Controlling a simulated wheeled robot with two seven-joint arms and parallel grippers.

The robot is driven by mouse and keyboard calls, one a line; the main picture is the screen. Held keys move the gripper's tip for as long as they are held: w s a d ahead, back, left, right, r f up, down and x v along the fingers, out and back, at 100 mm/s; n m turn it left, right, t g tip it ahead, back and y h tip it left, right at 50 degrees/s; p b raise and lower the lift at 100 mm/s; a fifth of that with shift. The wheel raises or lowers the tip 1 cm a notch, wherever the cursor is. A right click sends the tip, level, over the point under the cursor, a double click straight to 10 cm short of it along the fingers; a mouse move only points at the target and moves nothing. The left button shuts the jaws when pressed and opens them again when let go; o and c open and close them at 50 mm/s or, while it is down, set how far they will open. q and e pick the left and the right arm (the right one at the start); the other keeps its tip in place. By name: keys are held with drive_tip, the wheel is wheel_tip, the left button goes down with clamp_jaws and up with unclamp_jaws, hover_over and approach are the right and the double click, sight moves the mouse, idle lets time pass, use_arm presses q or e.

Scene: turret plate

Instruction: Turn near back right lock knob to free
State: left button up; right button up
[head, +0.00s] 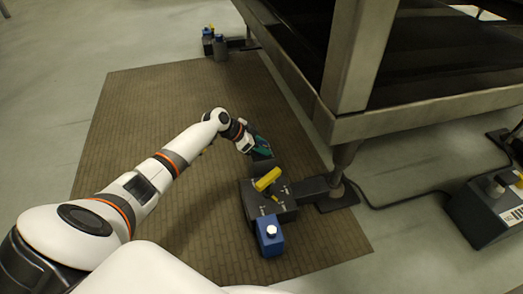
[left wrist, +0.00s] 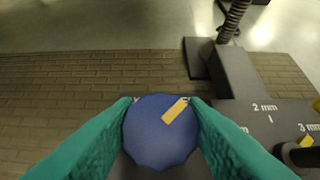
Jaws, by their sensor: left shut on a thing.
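In the left wrist view a round blue lock knob (left wrist: 155,140) with a scalloped rim fills the lower middle. A yellow mark on its top slants up to the right. The teal fingers of my left gripper (left wrist: 161,106) are shut on its two sides. In the head view my left gripper (head: 262,148) is at the far end of a dark unit (head: 286,211) with a yellow handle (head: 267,179); the gripped knob is hidden there. A letter marking beside the knob is mostly covered by the right finger. My right gripper is out of view.
A blue block (head: 270,243) with a pale knob sits at the unit's near end. A metal frame (head: 420,118) stands beyond, its foot beside the unit. Another unit (head: 485,207) is at right, with a cable on the floor. The brown mat (head: 130,130) is clear at left.

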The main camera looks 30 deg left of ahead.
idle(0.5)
use_arm(q)
drive_tip(key=o, duration=1)
drive_tip(key=shift+d, duration=0.1)
drive_tip(key=p+v, duration=0.7)
drive_tip(key=v, duration=0.5)
